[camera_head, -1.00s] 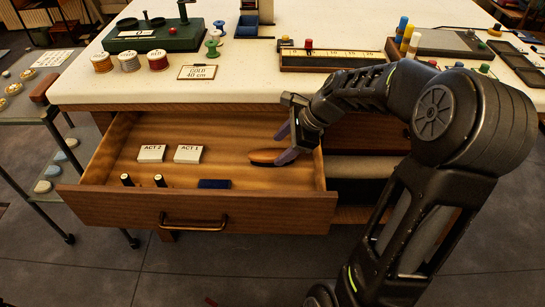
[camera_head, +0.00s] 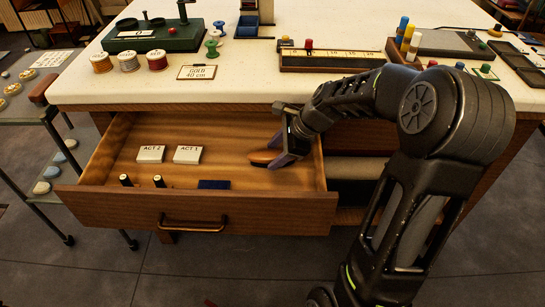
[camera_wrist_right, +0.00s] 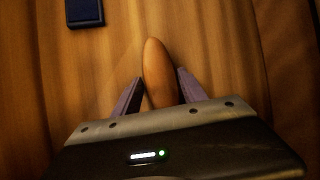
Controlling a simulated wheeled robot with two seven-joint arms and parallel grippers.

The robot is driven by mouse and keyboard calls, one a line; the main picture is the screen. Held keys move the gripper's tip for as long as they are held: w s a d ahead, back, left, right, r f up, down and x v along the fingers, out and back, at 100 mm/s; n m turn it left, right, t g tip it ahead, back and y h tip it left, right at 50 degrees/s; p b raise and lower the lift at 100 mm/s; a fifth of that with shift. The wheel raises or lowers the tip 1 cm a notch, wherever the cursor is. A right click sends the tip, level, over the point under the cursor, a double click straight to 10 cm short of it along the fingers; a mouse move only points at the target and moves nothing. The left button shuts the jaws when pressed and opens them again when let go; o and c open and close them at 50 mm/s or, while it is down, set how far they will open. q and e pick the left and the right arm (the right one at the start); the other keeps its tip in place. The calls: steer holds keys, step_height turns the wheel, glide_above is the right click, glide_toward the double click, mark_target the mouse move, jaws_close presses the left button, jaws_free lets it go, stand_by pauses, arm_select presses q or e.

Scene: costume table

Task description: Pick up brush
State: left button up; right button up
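The brush, a brown wooden oval (camera_head: 262,156), lies on the floor of the open drawer near its right side. In the right wrist view the brush (camera_wrist_right: 158,65) points away from the hand, its near end between the two purple fingers. My right gripper (camera_head: 279,151) is down in the drawer with a finger on each side of the brush. In the right wrist view the gripper (camera_wrist_right: 160,82) looks open, with narrow gaps beside the brush; contact is not clear. The brush's near end is partly hidden by the hand. My left gripper is not in view.
The drawer (camera_head: 190,209) also holds two white ACT cards (camera_head: 188,154), two dark cylinders (camera_head: 159,181) and a dark blue box (camera_head: 214,184). The drawer's right wall is close to the hand. The tabletop above (camera_head: 240,90) overhangs the drawer's back and carries spools and trays.

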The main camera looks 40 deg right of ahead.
mark_target(267, 151)
steer(key=c, duration=1)
steer(key=shift+r, duration=0.15)
jaws_close()
steer(key=shift+r, duration=0.5)
step_height(267, 151, up, 2)
steer(key=shift+r+p, duration=0.1)
steer(key=shift+p, duration=0.4)
steer(key=a, duration=0.6)
steer(key=w+a+p, duration=0.1)
steer(key=a, duration=0.5)
steer(key=w+a+p, duration=0.1)
steer(key=a, duration=0.5)
steer(key=shift+w, duration=0.2)
